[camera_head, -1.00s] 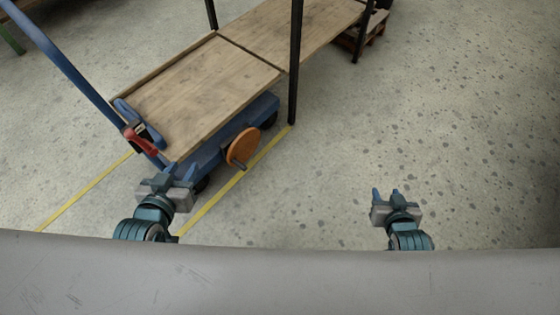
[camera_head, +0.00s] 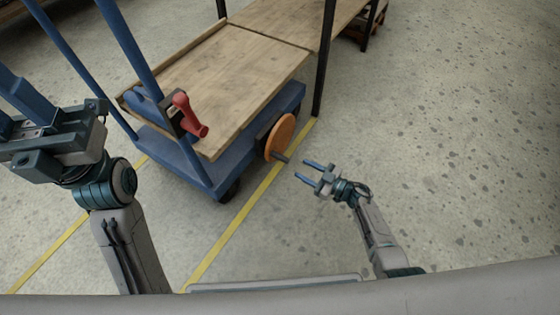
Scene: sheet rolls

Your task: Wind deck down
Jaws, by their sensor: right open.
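The wooden deck (camera_head: 215,80) lies on a blue cart (camera_head: 180,165), its far end against another wooden surface. An orange handwheel (camera_head: 280,137) with a short dark handle (camera_head: 282,158) is on the cart's right side. A red lever (camera_head: 187,115) is on the near handle post. My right gripper (camera_head: 302,169) is open and empty, its blue fingers pointing left at the handle, with a small gap. My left gripper (camera_head: 15,95) is large at the left edge, in front of the cart; its fingers are partly cut off, so their opening cannot be told.
The second wooden surface (camera_head: 290,20) stands on dark legs (camera_head: 325,60) behind the deck. Blue handle posts (camera_head: 130,45) rise at the cart's left end. Yellow lines (camera_head: 235,235) mark the floor. The floor at right (camera_head: 460,150) is clear.

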